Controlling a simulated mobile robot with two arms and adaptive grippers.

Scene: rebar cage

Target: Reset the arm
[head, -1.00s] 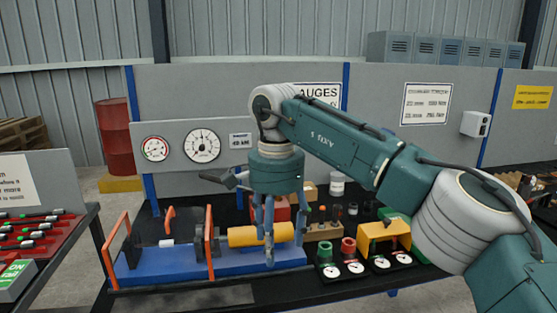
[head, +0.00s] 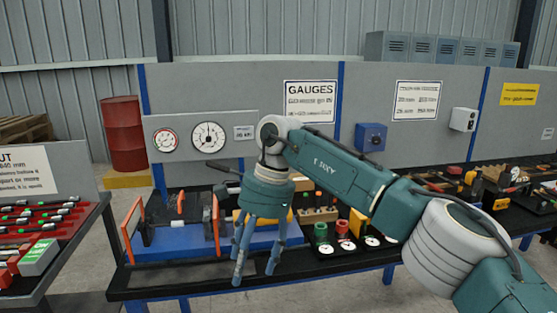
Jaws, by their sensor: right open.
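My right gripper (head: 258,258) hangs from my right arm, which comes in from the right in the head view. Its fingers point down, spread apart, with nothing between them. It is in front of the blue test rig (head: 180,241) on the black workbench, and it hides part of the rig and its yellow cylinder (head: 240,216). I cannot tell how high above the bench the fingertips are. My left gripper is not in view.
Round gauges with red and green fittings (head: 321,233) stand right of the gripper. Two dials (head: 208,137) sit on the panel behind. A side table (head: 88,232) with red trays stands at left. A red drum (head: 124,133) is behind. Tools crowd the bench's right part.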

